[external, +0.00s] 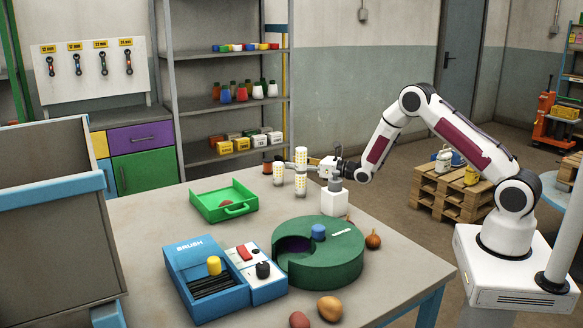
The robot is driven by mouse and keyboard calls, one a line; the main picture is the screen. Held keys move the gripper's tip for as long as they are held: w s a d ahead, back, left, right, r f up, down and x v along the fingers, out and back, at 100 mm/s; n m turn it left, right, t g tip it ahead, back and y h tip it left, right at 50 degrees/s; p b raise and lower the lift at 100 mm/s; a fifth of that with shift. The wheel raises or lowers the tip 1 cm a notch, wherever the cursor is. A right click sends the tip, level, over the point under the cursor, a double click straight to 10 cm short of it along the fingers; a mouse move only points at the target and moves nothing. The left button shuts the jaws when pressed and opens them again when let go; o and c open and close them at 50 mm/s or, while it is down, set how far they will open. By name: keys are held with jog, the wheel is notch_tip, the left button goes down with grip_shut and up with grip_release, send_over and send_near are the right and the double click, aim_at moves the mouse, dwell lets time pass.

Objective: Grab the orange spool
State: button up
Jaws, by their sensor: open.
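A small dark orange-brown spool (267,167) stands near the far edge of the table, just left of the pale cylinders. It is small in this view, and its right side is close to my fingertips. My gripper (286,164) is open and points left at low height, with its fingers reaching behind the pale cylinders toward the spool. The cylinders partly hide the fingers. I cannot tell whether the fingers are around the spool or only beside it.
Pale yellow-patterned cylinders (301,160) stand close in front of my fingers. A white block with a grey top (334,203) stands below my wrist. A green tray (223,211), a green round holder (345,262), a blue brush box (205,290) and several round items occupy the table.

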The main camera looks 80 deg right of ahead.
aim_at(268, 160)
jog(key=shift+f+n, duration=0.4)
jog(key=shift+f, duration=0.1)
jog(key=shift+w, duration=0.1)
jog(key=shift+w+d, duration=0.2)
jog(key=shift+w, duration=0.9)
jog(key=shift+w+d, duration=0.2)
jog(key=shift+w, duration=0.85)
jog(key=shift+w+d, duration=0.2)
jog(key=shift+w, duration=0.9)
jog(key=shift+w+d, duration=0.2)
jog(key=shift+w, duration=1.1)
jog(key=shift+w+d, duration=0.2)
jog(key=shift+w, duration=1.05)
jog(key=c, duration=1.2)
